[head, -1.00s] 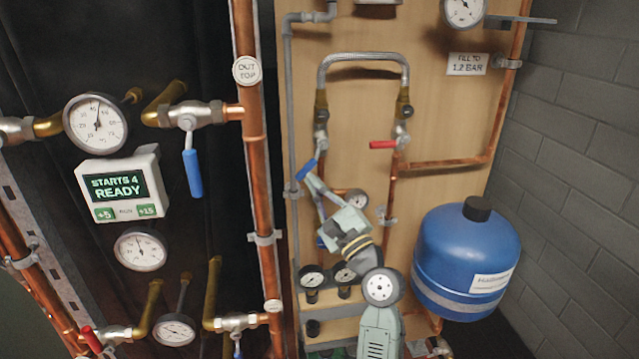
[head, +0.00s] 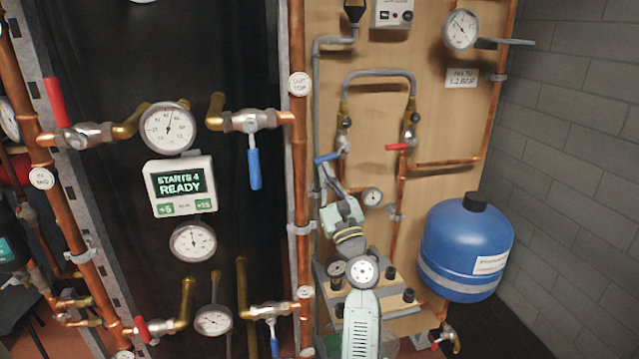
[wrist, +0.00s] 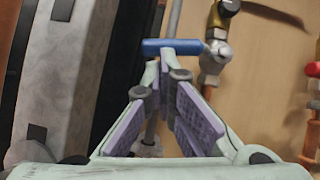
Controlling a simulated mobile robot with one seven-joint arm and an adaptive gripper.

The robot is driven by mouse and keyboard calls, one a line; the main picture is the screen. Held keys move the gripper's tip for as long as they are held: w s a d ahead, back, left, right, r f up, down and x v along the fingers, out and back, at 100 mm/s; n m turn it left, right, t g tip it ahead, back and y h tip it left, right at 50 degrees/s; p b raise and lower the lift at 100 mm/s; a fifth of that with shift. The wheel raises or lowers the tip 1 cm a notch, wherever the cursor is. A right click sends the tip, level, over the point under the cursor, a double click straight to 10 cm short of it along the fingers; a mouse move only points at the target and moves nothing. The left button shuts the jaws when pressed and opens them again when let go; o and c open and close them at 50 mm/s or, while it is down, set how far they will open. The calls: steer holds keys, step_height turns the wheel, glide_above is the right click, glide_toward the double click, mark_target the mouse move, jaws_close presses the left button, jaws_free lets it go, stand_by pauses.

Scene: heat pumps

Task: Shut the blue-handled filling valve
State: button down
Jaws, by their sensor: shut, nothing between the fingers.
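The filling valve's blue handle (head: 328,157) sits at the left leg of the grey looped hose on the wooden board. It points left, nearly level, across the upright pipe. The wrist view shows the blue handle (wrist: 172,47) level, with its valve body (wrist: 215,55) at its right end. My gripper (head: 323,170) is shut and empty just below the handle. In the wrist view my gripper's fingertips (wrist: 166,66) come together right under the handle; whether they touch it I cannot tell.
A red-handled valve (head: 398,147) is on the loop's right leg. A small gauge (head: 372,197) is right of my gripper. A blue tank (head: 466,248) stands at right. Another blue handle (head: 254,168) hangs down on the copper pipe at left.

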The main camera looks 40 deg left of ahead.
steer(key=shift+s+a+r+p, duration=0.3)
steer(key=shift+r, duration=0.2)
steer(key=shift+s+a, duration=0.1)
stand_by(0.3)
steer(key=a+f+b+v, duration=0.1)
steer(key=b+v, duration=0.5)
steer(key=v, duration=0.7)
steer(key=shift+w+a+f, duration=0.2)
steer(key=shift+w+f, duration=0.25)
steer(key=shift+f, duration=0.25)
